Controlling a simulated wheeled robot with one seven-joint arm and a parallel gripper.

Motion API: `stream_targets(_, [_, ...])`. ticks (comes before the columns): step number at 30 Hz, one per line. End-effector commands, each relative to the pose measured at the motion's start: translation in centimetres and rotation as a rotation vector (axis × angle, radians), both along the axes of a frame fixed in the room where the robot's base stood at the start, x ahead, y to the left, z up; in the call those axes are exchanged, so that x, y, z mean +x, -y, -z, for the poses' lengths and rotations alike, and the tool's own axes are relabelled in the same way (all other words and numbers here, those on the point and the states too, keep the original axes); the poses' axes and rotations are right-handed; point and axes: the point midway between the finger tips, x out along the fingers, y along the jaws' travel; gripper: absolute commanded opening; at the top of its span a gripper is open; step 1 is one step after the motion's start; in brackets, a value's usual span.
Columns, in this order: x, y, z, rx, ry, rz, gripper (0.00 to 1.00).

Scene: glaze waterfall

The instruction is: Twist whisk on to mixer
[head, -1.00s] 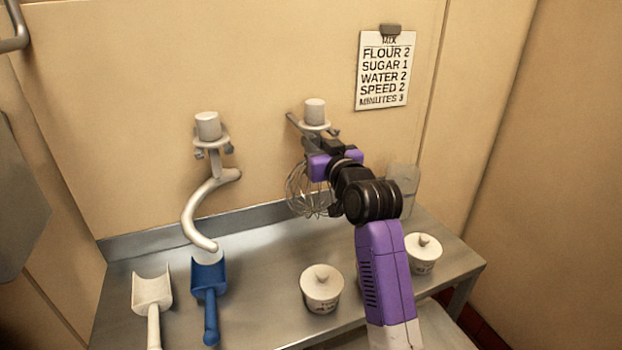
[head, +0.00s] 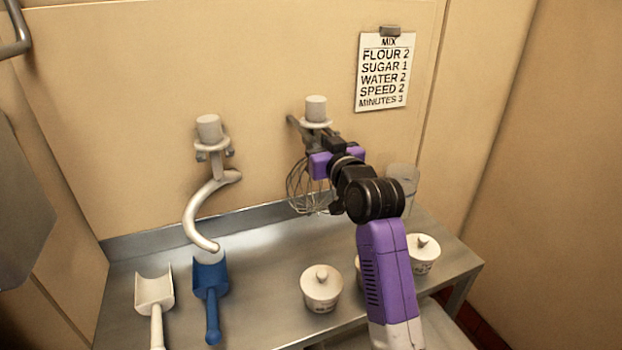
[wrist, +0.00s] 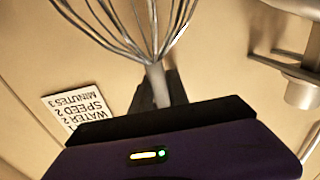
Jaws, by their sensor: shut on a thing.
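The whisk (head: 309,188) hangs upright by the back wall in the head view, wire loops down and pale hub (head: 316,108) on top. My gripper (head: 324,143) is shut on its shaft just below the hub's collar. In the wrist view the whisk's wires (wrist: 135,25) and metal shaft (wrist: 157,82) show upside down, with the shaft between the dark fingers of my gripper (wrist: 158,92). A bracket (head: 294,122) shows behind the hub; I cannot tell whether the whisk touches it. No mixer is in view.
A dough hook (head: 196,205) hangs to the left. A white scoop (head: 154,290), a blue scoop (head: 211,280) and lidded tubs (head: 321,290) (head: 423,255) stand on the steel table (head: 255,260). A clear container (head: 403,183) stands behind my arm. A recipe sheet (head: 385,72) hangs on the wall.

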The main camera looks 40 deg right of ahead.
Motion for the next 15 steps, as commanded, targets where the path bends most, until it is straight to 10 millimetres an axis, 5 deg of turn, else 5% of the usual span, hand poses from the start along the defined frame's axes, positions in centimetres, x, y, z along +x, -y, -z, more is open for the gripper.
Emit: stream_targets(15, [-2.6,-0.9,-0.3,-0.001,0.003,0.0,0.0])
